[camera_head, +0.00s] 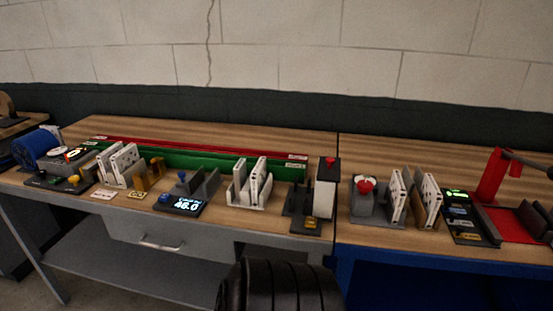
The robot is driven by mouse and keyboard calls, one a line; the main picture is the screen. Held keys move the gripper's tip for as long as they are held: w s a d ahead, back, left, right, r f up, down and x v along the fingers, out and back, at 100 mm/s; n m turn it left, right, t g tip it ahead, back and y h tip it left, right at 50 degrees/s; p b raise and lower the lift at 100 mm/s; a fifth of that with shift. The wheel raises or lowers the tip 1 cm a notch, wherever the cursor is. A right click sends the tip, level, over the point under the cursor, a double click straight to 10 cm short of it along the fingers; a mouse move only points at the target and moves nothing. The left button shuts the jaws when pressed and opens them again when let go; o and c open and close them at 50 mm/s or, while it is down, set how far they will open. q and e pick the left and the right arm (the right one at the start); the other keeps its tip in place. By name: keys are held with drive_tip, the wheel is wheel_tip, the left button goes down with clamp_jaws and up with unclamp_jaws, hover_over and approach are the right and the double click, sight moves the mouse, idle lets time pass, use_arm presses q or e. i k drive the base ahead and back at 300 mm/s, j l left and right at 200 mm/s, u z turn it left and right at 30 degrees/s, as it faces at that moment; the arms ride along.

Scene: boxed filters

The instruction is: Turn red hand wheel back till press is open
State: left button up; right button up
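A small red wheel or knob (366,185) sits on a grey block on the right workbench; it is too small to tell which it is. A tall white and dark unit (327,188) with a small red knob on top stands left of it, near the bench joint. A red frame (492,175) with a dark lever stands at the far right, partly cut off by the picture edge. I cannot tell which of these is the press or how far it is open. Neither of my grippers shows; a black ribbed part, probably mine, is at the bottom middle.
Racks of white filters stand left (121,165), in the middle (252,184) and right (400,195). A small display (184,204) lies near the front edge. Long green and red rails (200,160) run along the left bench (225,131). The back of both benches is mostly clear.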

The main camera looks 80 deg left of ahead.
sight(365, 185)
drive_tip(key=u, duration=2.8)
